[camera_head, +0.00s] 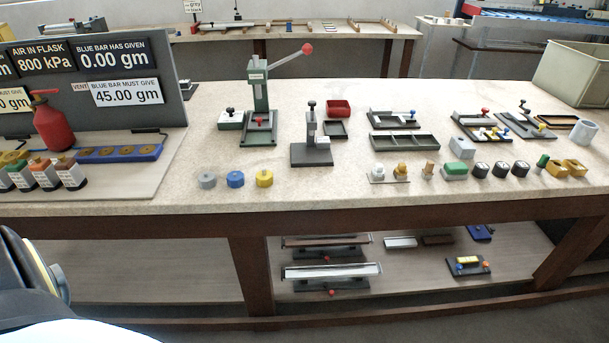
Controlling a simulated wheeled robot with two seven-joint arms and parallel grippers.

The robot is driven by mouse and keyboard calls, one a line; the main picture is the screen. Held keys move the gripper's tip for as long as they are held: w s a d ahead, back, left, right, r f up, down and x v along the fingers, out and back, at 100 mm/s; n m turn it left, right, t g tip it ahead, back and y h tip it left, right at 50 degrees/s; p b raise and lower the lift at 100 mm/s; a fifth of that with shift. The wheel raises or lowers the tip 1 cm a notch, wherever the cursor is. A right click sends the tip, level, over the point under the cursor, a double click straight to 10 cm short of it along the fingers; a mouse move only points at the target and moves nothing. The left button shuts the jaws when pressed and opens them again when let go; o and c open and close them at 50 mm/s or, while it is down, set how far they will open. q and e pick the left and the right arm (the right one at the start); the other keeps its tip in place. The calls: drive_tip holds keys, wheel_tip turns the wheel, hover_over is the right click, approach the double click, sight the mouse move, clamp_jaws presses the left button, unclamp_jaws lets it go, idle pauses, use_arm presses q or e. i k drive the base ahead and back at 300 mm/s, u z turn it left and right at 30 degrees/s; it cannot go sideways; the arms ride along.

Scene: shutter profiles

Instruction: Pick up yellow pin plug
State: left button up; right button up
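I cannot tell for certain which item is the yellow pin plug. A small yellow plug-like piece (401,171) stands near the table's front edge, right of centre, beside a white piece (378,170). A tan-yellow peg (428,169) stands just to its right. A larger round yellow disc (264,178) with a small knob or hole on top stands further left, next to a blue disc (235,179) and a grey disc (207,180). Two yellow-ochre blocks (565,169) lie at the right. Neither gripper shows in the head view.
The pale table (330,190) has a clear front strip. A green lever press (260,100), a grey stand (311,140) and a divided tray (404,141) stand behind the small parts. A sign panel with a red bottle (52,125) fills the left. Shelf fixtures lie below.

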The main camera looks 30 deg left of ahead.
sight(265, 181)
drive_tip(key=i, duration=0.65)
drive_tip(key=u, duration=2.4)
